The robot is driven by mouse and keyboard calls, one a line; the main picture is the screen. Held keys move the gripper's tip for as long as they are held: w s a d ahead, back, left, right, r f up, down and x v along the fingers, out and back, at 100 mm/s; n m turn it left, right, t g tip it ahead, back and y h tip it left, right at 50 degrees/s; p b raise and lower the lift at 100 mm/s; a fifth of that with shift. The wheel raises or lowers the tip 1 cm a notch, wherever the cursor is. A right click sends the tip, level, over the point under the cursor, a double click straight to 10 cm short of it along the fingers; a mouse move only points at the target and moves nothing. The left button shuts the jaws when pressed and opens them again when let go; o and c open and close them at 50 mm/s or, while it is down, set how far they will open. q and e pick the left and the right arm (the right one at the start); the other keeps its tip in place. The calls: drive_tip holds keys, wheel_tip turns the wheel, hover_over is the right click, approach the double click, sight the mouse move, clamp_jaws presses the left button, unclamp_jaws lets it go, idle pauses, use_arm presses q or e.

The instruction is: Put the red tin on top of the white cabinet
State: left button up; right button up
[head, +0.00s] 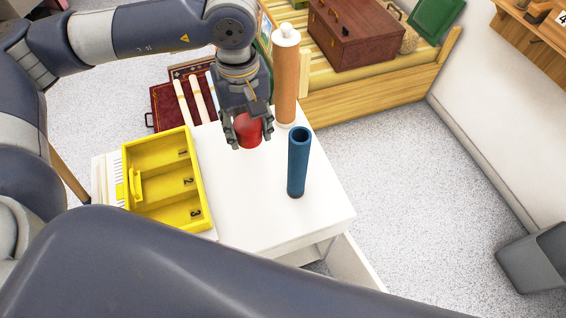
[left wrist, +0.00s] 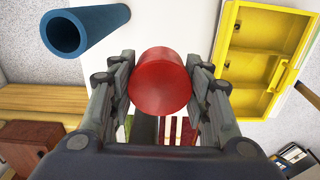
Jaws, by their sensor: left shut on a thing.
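The red tin (head: 248,129) is held between the fingers of my left gripper (head: 246,138), over the far part of the white cabinet top (head: 250,210). In the left wrist view the red tin (left wrist: 160,82) sits between both fingers of the left gripper (left wrist: 160,85), with its round end facing the camera. I cannot tell whether the tin touches the white surface. My right gripper is not in view; a dark arm link of mine crosses the bottom of the head view.
A blue tube (head: 299,162) stands right of the tin, and a tall brown cylinder with a white top (head: 286,80) stands behind. A yellow tray with numbered compartments (head: 203,205) lies at left. The white top is clear between tray and tube. A wooden bench holds a brown case (head: 355,35).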

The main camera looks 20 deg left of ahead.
use_arm(q)
drive_tip(key=s+d+f+m, duration=0.1)
drive_tip(key=s+f+m, duration=0.1)
drive_tip(key=f+m, duration=0.4)
drive_tip(key=s+d+f+m+b, duration=0.1)
drive_tip(key=s+f+m, duration=0.2)
drive_tip(key=m, duration=1)
drive_tip(key=s+d+f+m+b, duration=0.1)
drive_tip(key=s+f+m, duration=0.1)
drive_tip(key=f+m, duration=0.7)
drive_tip(key=shift+s+f+m, duration=0.2)
drive_tip(key=shift+f+m, duration=0.2)
drive_tip(key=shift+f, duration=0.2)
drive_tip(key=shift+w+a+f, duration=0.1)
hover_over(251, 166)
drive_tip(key=shift+f+p, duration=0.45)
drive_tip(key=shift+f, duration=0.3)
wheel_tip(251, 166, down, 3)
drive_tip(key=shift+f, duration=0.4)
drive_tip(key=o, duration=1.2)
drive_tip(key=shift+c, duration=0.2)
drive_tip(key=shift+r, duration=0.1)
